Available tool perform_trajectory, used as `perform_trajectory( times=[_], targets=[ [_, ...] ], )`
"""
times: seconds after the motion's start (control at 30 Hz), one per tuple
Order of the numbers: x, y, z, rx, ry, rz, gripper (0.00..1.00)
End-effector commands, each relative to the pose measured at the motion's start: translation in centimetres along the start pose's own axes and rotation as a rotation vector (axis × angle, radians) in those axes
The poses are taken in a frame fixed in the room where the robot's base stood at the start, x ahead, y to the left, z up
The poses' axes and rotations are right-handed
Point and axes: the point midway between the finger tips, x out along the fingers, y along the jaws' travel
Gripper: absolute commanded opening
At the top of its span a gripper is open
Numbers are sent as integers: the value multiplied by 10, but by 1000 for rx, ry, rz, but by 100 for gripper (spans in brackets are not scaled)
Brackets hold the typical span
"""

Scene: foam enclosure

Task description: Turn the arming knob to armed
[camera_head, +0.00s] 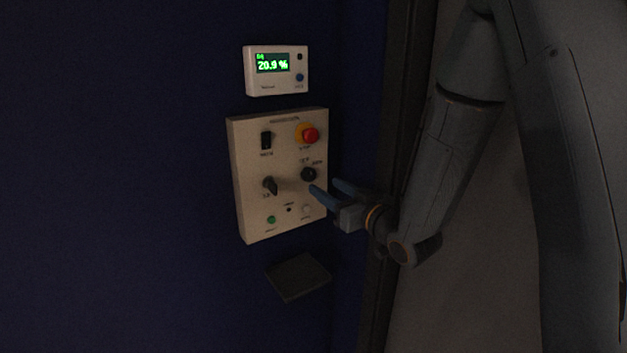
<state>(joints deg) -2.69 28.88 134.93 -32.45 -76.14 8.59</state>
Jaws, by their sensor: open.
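A beige control panel (284,216) is mounted on the dark blue wall. A round black knob (308,174) sits at its right side, under the red stop button, with small labels above it that are too small to read surely. A second black knob (270,186) with a raised grip sits lower left on the panel. Which way either knob points is hard to tell. My gripper (331,189) is open and empty at the panel's right edge, its blue fingers pointing left, just below and right of the round knob. I cannot tell whether a finger touches the panel.
A red stop button (310,135) on a yellow base is above the round knob. A black rocker switch (266,140) is upper left, a green button (271,219) lower left. A white meter (276,89) reading 20.9 % hangs above; a dark shelf (299,277) juts out below.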

Motion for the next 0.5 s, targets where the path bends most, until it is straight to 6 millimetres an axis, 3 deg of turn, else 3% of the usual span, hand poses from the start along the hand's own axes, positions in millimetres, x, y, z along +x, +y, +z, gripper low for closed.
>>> perform_trajectory(
  times=[0.5],
  targets=[
    [67, 0, -2, 0, 2, -1, 48]
  ],
)
